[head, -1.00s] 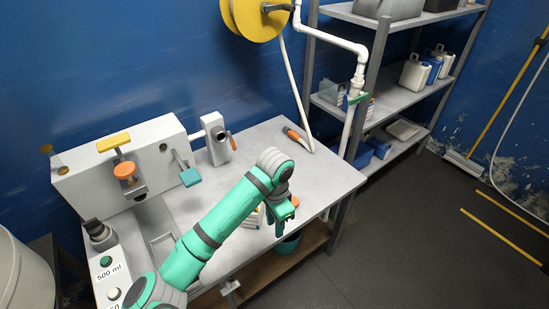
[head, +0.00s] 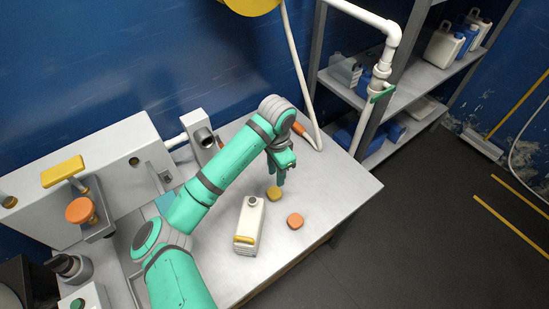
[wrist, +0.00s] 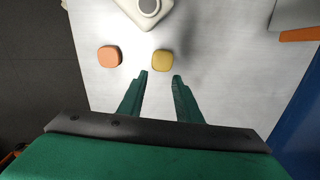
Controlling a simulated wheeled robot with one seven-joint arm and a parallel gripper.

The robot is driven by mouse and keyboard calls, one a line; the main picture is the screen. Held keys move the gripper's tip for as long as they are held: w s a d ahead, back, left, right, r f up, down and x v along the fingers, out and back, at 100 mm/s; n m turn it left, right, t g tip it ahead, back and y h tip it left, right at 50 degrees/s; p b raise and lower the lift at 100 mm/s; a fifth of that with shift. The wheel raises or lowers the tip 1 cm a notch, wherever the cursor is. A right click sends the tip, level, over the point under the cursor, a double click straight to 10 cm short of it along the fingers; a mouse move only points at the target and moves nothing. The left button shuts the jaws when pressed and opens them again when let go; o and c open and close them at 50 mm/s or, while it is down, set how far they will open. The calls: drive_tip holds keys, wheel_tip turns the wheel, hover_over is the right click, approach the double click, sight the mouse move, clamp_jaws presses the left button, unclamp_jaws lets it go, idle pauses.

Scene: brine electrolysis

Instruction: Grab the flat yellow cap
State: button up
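The flat yellow cap (head: 274,194) lies on the grey metal table, between the white jug and my gripper's fingers. In the wrist view the yellow cap (wrist: 162,59) is just beyond the fingertips, roughly in line with the gap between them. My gripper (head: 281,180) is above the table beside the cap. In the wrist view my gripper (wrist: 161,75) has its two green fingers apart with nothing between them. No contact with the cap shows.
An orange cap (head: 295,221) lies near the yellow one. A white jug (head: 249,222) with a yellow handle stands left of both caps. An orange-handled tool (head: 302,131) lies at the table's back. The table (head: 345,190) is clear to the right.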

sight(274, 192)
drive_tip(key=shift+w, duration=0.15)
drive_tip(key=shift+a, duration=0.45)
drive_tip(key=o, duration=0.8)
drive_tip(key=shift+c, duration=0.2)
wheel_tip(274, 192, down, 11)
drive_tip(key=shift+d+r, duration=0.15)
